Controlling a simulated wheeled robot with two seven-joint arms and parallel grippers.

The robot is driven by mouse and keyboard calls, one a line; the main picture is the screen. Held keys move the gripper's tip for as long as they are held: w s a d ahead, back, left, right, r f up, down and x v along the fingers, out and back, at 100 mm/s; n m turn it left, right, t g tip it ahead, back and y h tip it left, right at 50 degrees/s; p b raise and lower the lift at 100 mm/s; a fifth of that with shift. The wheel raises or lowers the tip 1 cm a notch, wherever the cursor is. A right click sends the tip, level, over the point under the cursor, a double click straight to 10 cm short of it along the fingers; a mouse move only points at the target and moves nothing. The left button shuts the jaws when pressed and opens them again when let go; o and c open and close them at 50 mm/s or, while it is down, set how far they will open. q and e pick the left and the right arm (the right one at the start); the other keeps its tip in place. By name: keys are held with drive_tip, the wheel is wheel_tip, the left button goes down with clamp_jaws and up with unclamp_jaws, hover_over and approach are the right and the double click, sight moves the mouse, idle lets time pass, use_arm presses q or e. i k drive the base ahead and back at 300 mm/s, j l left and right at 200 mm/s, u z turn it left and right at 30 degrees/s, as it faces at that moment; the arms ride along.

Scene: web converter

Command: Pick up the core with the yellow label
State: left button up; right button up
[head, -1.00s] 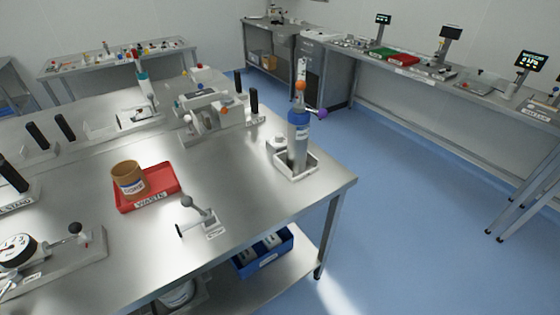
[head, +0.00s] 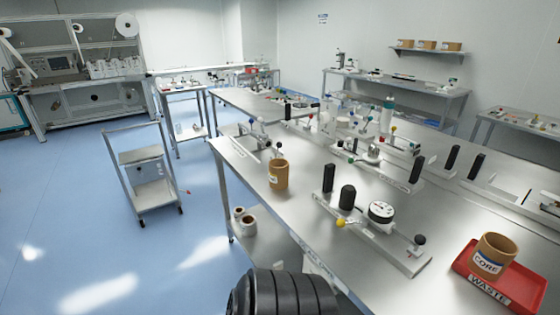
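A brown cardboard core (head: 278,175) stands upright near the left edge of the long steel table (head: 318,262). Its small label is too small to tell the colour for sure. A second brown core (head: 494,254) stands in the red WASTE tray (head: 510,286) at the lower right; its label is white and blue and reads CORE. I see no label that is clearly yellow. Neither of my grippers shows in the head view.
A dial gauge fixture (head: 381,212) with black posts stands between the two cores. White rolls (head: 243,219) lie on the lower shelf. A steel cart (head: 147,178) stands on the blue floor at left; the floor between cart and table is clear.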

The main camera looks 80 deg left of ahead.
sight(278, 170)
drive_tip(key=u, duration=2.7)
drive_tip(key=i+j+z, duration=0.1)
drive_tip(key=z, duration=0.35)
drive_tip(key=j+z, duration=0.15)
drive_tip(key=z, duration=0.3)
drive_tip(key=j+z, duration=0.2)
drive_tip(key=z, duration=0.25)
drive_tip(key=j+z, duration=0.15)
drive_tip(key=z, duration=0.25)
drive_tip(key=j+z, duration=0.2)
drive_tip(key=z, duration=0.25)
